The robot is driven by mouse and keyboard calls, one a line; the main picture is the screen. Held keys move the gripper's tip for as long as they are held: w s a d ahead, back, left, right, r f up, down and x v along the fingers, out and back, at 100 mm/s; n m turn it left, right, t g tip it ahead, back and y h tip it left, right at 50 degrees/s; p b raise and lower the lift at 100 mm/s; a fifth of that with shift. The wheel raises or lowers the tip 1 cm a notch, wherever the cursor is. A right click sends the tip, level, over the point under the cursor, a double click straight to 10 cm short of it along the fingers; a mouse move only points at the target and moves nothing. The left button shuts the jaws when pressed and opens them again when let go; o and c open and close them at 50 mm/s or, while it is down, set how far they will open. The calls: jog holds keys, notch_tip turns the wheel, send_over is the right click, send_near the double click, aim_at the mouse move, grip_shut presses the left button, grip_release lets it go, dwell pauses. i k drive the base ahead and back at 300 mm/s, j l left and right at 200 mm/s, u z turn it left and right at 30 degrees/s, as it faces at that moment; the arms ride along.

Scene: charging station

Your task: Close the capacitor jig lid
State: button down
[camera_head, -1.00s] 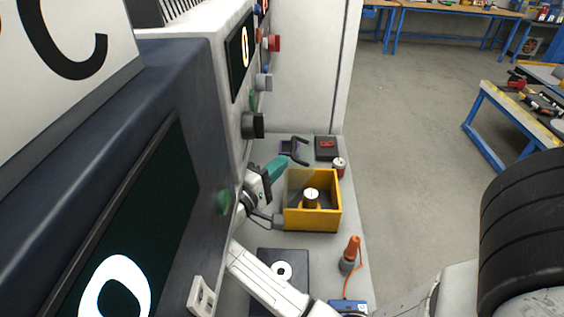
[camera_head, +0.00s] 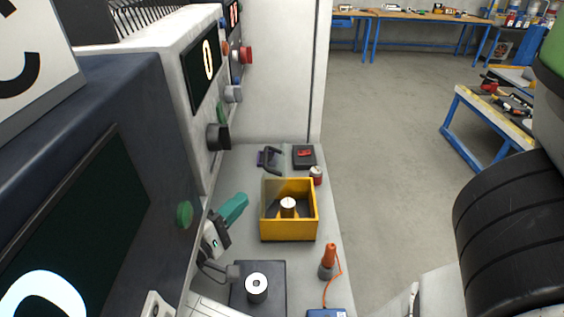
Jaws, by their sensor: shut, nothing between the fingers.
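A yellow open-topped box (camera_head: 290,230), which may be the capacitor jig, stands on the grey bench ledge. A cylinder (camera_head: 288,204) with a white top stands inside it. I cannot make out a separate lid on the box, and its contents show from above. My gripper (camera_head: 242,200), with teal fingers, is shut and empty just left of the box. It points up and to the right, apart from the box in the picture. Its height above the ledge is unclear.
A black-handled item (camera_head: 270,158), a red-marked black box (camera_head: 304,156) and a small can (camera_head: 316,175) stand behind. The panel with knobs (camera_head: 217,137) borders the left.

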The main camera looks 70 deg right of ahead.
aim_at(264, 176)
jog(key=k+l, duration=0.25)
jog(key=k, duration=0.2)
jog(key=k+l, duration=0.2)
jog(key=k, duration=0.2)
